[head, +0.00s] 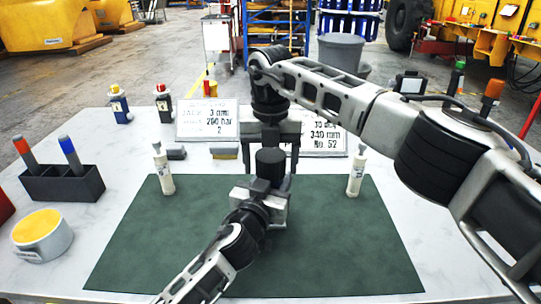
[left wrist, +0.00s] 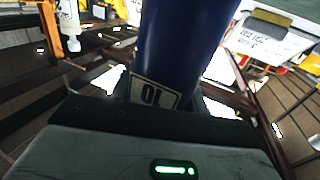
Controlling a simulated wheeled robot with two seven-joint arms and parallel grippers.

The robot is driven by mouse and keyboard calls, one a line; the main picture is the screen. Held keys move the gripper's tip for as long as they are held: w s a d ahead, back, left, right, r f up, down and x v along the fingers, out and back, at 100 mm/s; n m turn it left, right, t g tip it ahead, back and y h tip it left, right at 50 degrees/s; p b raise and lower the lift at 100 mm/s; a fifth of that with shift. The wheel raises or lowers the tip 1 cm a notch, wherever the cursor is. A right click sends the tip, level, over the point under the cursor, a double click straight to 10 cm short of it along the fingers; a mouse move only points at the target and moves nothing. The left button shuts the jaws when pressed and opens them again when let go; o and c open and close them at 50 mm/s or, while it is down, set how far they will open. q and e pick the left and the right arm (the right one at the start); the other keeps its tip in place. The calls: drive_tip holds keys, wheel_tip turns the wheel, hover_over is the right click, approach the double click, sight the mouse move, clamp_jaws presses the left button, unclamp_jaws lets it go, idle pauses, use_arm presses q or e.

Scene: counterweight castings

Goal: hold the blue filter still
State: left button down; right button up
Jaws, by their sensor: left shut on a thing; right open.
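The blue filter (left wrist: 178,50) fills the upper middle of the left wrist view, a dark blue cylinder with a pale label. My left gripper (head: 266,190) is shut on it over the green mat (head: 340,240). In the head view no blue of the filter shows; a dark cylinder (head: 270,163) stands up at the left gripper, and I cannot tell whether it is the filter's top. My right gripper (head: 270,152) is above and behind, pointing down and open, its fingers on either side of that dark cylinder with gaps. The filter's lower end is hidden.
Two white bottles (head: 164,170) (head: 356,172) stand on the mat's left and right sides. Sign plates (head: 207,120) stand behind. The mat's front right is clear.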

sight(271, 155)
use_arm(q)
drive_tip(key=shift+f, duration=0.15)
use_arm(e)
drive_tip(key=c, duration=1)
drive_tip(key=n, duration=0.6)
drive_tip(key=shift+r, duration=0.2)
drive_tip(key=shift+r, duration=0.95)
drive_tip(key=shift+r, duration=0.1)
drive_tip(key=shift+r, duration=1.9)
use_arm(q)
drive_tip(key=c, duration=0.6)
unclamp_jaws()
drive_tip(key=shift+c, duration=0.2)
drive_tip(key=shift+s, duration=0.1)
